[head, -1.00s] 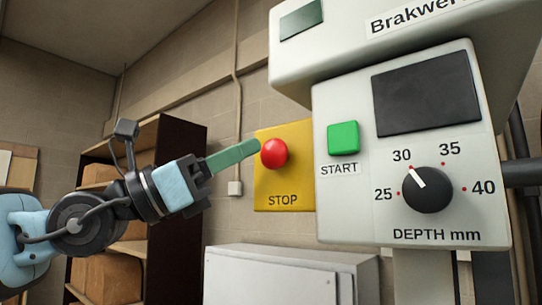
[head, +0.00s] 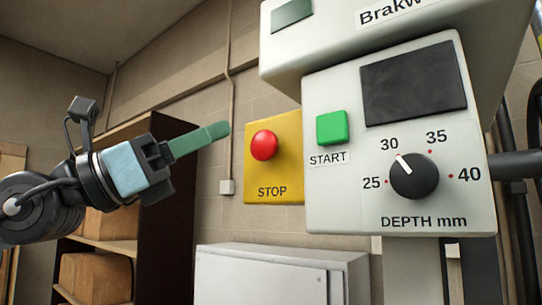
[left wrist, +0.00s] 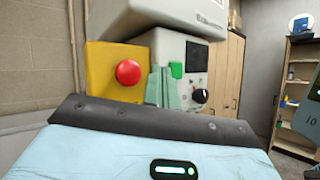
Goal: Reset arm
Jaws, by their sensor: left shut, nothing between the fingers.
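My left gripper (head: 222,131) is shut and empty, with its green fingers pointing right and a little up. Its tips are apart from the red STOP button (head: 264,145) on the yellow plate (head: 257,191), a little to its left in the head view. In the left wrist view the green fingers (left wrist: 162,88) stand in front of the machine, with the red button (left wrist: 129,72) to their left. The green START button (head: 331,128) and the depth dial (head: 414,176), its pointer near 30, are on the grey machine panel (head: 330,205). My right gripper is out of view.
A dark shelf (head: 165,225) with brown boxes (head: 95,277) stands behind my left arm. A pale cabinet (head: 265,280) is below the machine. Wooden cupboards (left wrist: 227,75) show at the right in the left wrist view. Open space lies around my left gripper.

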